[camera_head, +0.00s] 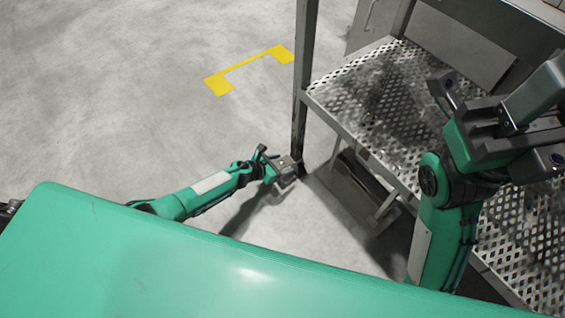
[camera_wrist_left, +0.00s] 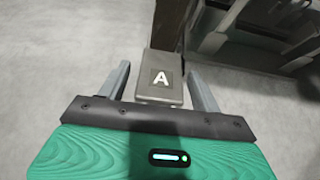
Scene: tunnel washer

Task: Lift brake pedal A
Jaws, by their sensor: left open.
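The gripper is open, and I cannot tell how high the fingers are against the pedal. In the head view my left gripper (camera_head: 284,170) is low at the foot of the dark post, where the pedal is hard to make out. My right gripper (camera_head: 505,120) is over the perforated platform; its finger opening is unclear.
A perforated metal platform (camera_head: 350,85) on a frame stands at the right. The dark post (camera_head: 304,60) rises at its corner, close to my left gripper. A yellow marking (camera_head: 250,65) lies on the open concrete floor to the left.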

